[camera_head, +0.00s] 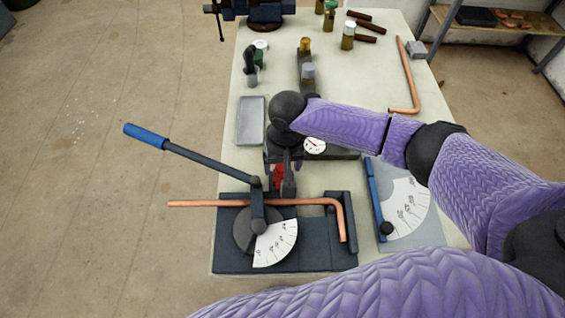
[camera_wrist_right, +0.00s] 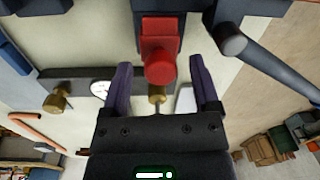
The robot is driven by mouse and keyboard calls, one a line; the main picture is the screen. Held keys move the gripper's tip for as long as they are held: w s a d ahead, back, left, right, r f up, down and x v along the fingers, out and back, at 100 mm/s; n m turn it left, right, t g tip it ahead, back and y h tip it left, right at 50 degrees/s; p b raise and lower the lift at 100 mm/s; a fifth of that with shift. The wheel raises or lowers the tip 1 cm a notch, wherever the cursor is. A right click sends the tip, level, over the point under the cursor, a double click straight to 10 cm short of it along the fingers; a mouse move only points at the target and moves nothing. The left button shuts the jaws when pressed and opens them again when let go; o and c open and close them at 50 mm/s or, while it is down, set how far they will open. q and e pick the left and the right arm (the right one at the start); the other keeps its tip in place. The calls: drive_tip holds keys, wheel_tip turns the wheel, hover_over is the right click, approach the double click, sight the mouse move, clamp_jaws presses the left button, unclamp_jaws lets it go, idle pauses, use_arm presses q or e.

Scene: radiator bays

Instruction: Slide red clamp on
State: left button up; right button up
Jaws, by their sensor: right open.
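The red clamp (camera_head: 279,173) sits at the back edge of the dark pipe bender, mostly hidden by my right gripper (camera_head: 283,163) in the head view. In the right wrist view the red clamp (camera_wrist_right: 159,48) is a block with a round knob, against the dark bender body. My right gripper (camera_wrist_right: 160,62) is open, with one finger on each side of the knob and visible gaps. A copper pipe (camera_head: 200,204) lies across the bender (camera_head: 300,262), its right end bent toward the front. A lever with a blue handle (camera_head: 146,136) points up-left. My left gripper is not in view.
An angle gauge (camera_head: 408,205) with a blue bar is right of the bender. A second bent copper pipe (camera_head: 407,75) and several fittings are at the back. The pale tabletop (camera_head: 375,80) has free room there.

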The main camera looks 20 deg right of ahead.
clamp_jaws()
idle(1.3)
